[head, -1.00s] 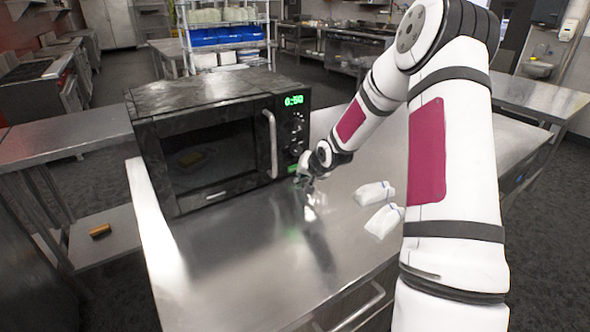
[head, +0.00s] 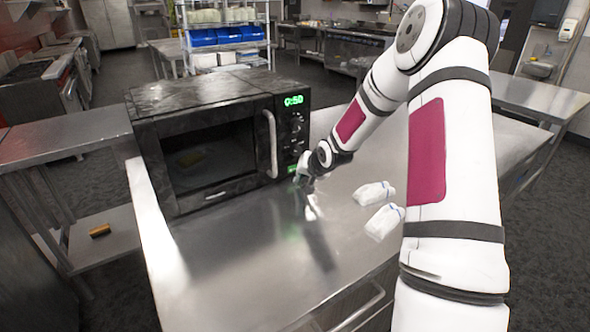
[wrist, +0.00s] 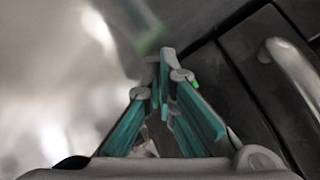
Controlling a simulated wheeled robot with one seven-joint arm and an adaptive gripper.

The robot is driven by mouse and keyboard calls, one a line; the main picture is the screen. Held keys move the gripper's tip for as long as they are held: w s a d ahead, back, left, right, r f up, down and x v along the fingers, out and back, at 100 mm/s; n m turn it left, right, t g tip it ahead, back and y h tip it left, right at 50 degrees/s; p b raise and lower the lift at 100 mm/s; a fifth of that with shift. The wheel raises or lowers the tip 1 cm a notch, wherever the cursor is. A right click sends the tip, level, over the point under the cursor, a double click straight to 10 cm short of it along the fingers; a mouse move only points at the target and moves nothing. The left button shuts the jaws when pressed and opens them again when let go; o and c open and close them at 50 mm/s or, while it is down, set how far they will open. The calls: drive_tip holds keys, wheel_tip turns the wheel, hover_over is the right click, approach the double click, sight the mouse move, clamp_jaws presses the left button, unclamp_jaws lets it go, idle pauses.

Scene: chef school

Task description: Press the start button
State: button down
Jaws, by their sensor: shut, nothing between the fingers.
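A black microwave (head: 150,140) stands on the steel counter, its door closed and a green display (head: 293,100) lit, seeming to read 0:50. Its control panel with knobs is at the right of the door handle. A green-lit start button (head: 292,169) shows low on that panel, partly covered by my gripper. My gripper (head: 301,182) is shut and empty, right at the lower panel. In the wrist view my gripper (wrist: 166,58) has its fingertips close to the microwave's dark front, with a small green glow (wrist: 195,84) beside them. I cannot tell whether they touch the button.
Two white packets (head: 380,207) lie on the counter to the right of my gripper. The microwave's door handle (head: 270,143) sticks out left of the panel and also shows in the wrist view (wrist: 290,65). The steel counter (head: 235,265) in front is clear.

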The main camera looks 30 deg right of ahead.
drive_tip(key=shift+w, duration=0.15)
drive_tip(key=shift+w, duration=0.3)
